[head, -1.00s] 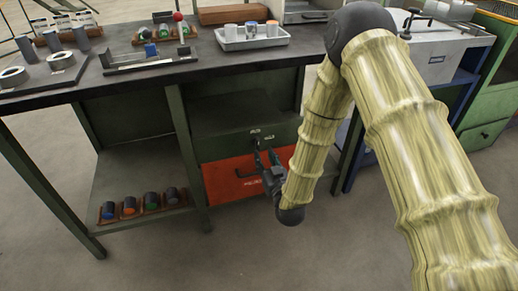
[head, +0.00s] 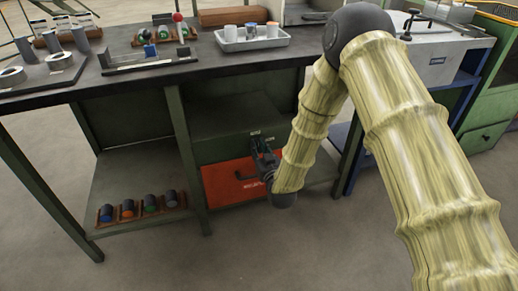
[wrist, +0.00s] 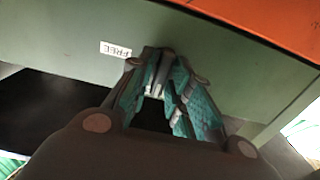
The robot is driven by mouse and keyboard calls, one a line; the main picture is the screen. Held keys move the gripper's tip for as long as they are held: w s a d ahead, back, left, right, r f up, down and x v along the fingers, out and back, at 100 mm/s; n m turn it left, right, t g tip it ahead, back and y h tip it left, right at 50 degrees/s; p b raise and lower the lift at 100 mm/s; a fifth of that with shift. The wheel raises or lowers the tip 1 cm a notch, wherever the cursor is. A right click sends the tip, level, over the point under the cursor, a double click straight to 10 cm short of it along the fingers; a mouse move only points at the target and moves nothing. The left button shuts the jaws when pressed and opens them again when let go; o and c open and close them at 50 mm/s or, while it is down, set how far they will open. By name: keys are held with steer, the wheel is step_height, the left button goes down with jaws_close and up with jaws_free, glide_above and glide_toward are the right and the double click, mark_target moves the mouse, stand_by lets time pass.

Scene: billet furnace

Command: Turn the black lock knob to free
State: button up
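My gripper (head: 262,152) is at the green front panel (head: 225,150) above the red drawer. In the wrist view its teal-padded fingers (wrist: 163,58) come close together at the panel, with a small dark piece between the tips that looks like the black lock knob (wrist: 167,51). The knob is mostly hidden by the fingers, so its angle cannot be read. A white FREE label (wrist: 115,49) shows upside down just left of the fingertips. In the head view the knob is hidden behind my gripper, and small white labels (head: 255,133) sit just above it.
A lower shelf (head: 130,185) at left holds several coloured cylinders. The floor in front is clear.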

jaws_close()
steer(key=shift+m, duration=0.3)
steer(key=m+p, duration=0.1)
steer(key=m, duration=0.1)
steer(key=shift+d+r+m+p, duration=0.1)
steer(key=shift+d+m+p, duration=0.05)
steer(key=shift+m+p, duration=0.2)
steer(key=shift+d+f+m+p, duration=0.1)
steer(key=shift+f+m+p, duration=0.05)
steer(key=shift+m, duration=2.25)
steer(key=shift+f+m+p, duration=0.1)
steer(key=shift+m+p, duration=0.05)
steer(key=shift+m, duration=2.3)
steer(key=shift+d+f+m+p, duration=0.1)
steer(key=shift+f+m+p, duration=0.05)
steer(key=shift+m, duration=2.25)
